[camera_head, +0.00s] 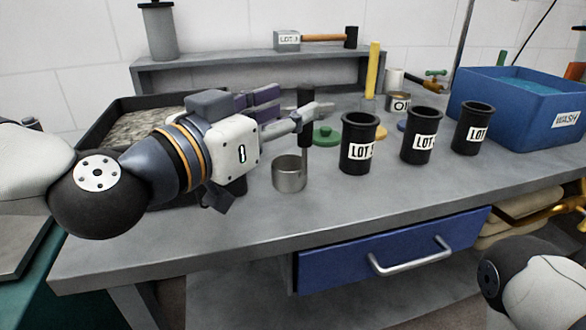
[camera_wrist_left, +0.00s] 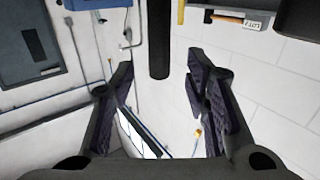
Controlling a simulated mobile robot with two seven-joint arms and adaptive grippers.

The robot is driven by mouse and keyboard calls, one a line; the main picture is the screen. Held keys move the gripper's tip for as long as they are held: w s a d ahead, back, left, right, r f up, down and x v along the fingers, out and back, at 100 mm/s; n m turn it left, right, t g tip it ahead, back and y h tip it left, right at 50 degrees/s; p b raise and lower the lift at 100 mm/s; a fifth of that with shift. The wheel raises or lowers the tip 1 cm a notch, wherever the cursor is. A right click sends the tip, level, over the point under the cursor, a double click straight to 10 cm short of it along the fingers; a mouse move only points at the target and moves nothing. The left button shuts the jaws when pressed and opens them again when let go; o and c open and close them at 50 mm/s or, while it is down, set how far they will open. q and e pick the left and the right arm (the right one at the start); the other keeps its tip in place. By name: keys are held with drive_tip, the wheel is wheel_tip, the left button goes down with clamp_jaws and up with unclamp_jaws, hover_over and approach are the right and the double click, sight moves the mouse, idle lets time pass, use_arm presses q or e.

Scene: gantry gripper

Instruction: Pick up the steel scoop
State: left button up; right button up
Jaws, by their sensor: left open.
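The steel scoop (camera_head: 290,175) stands on the grey bench, a small metal cup with a black upright handle (camera_head: 304,135). My left gripper (camera_head: 272,104) is open, left of the handle and above the cup level. In the left wrist view, a black rod that looks like the handle (camera_wrist_left: 159,40) hangs in the gap ahead, between the two open fingers (camera_wrist_left: 160,80), apart from both. My right gripper is not in view; only part of my right arm shows at the lower right.
Three black LOT cups (camera_head: 359,150) stand in a row right of the scoop. A green lid (camera_head: 326,138) lies behind it. A blue WASH bin (camera_head: 518,103) is at the right, a dark tray (camera_head: 90,138) behind my left arm. The bench front is clear.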

sight(301, 102)
use_arm(q)
drive_tip(key=x, duration=0.5)
drive_tip(key=shift+d, duration=0.1)
clamp_jaws()
